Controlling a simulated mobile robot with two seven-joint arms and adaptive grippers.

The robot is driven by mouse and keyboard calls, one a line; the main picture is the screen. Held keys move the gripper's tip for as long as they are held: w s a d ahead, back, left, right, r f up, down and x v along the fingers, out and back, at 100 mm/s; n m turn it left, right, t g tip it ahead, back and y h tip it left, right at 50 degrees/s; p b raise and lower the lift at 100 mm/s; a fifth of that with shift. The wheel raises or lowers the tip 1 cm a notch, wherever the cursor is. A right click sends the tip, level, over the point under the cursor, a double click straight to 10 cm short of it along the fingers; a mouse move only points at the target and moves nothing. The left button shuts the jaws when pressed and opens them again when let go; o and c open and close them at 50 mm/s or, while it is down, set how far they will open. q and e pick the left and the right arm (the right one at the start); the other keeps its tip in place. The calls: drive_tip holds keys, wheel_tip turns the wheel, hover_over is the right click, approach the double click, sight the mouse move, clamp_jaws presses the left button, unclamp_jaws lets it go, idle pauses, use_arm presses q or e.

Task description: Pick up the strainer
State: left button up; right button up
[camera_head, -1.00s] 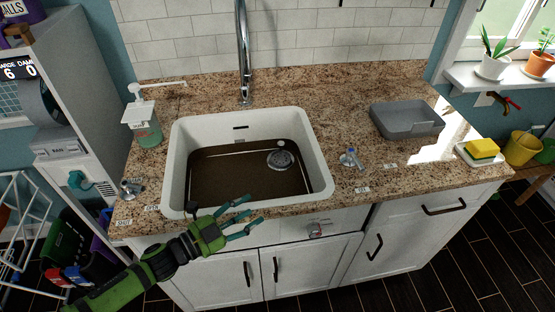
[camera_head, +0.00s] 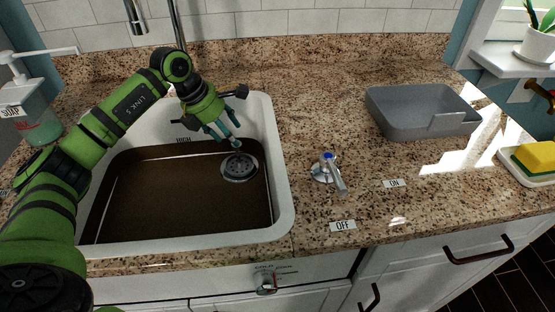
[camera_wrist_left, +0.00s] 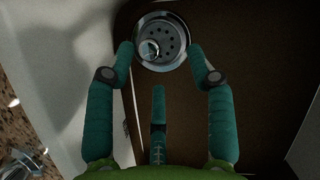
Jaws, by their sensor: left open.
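The strainer (camera_head: 240,167) is a round metal disc with dark holes and a small knob. It sits in the brown bottom of the white sink (camera_head: 283,190), toward the right side. My left gripper (camera_head: 226,140) is open and empty, pointing down into the sink just above and behind the strainer. In the left wrist view the strainer (camera_wrist_left: 161,42) lies at the top centre, between and beyond the tips of my spread teal fingers (camera_wrist_left: 160,50). I cannot tell whether the fingertips touch it. My right gripper does not show.
A metal tap (camera_head: 138,18) hangs over the back left of the sink. A blue-marked handle (camera_head: 328,172) stands on the granite counter to the right. A grey tray (camera_head: 415,118), a yellow sponge (camera_head: 536,157) and a soap dispenser (camera_head: 28,120) are further off.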

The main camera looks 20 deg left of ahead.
sight(238, 156)
use_arm(q)
drive_tip(key=shift+y, duration=0.3)
drive_tip(key=x, duration=0.2)
drive_tip(key=a+p+x, duration=0.1)
drive_tip(key=x, duration=0.3)
drive_tip(key=shift+w+a+f, duration=0.1)
drive_tip(key=shift+w+f, duration=0.1)
drive_tip(key=shift+w, duration=0.15)
drive_tip(key=shift+w+f, duration=0.1)
drive_tip(key=shift+f, duration=0.1)
clamp_jaws()
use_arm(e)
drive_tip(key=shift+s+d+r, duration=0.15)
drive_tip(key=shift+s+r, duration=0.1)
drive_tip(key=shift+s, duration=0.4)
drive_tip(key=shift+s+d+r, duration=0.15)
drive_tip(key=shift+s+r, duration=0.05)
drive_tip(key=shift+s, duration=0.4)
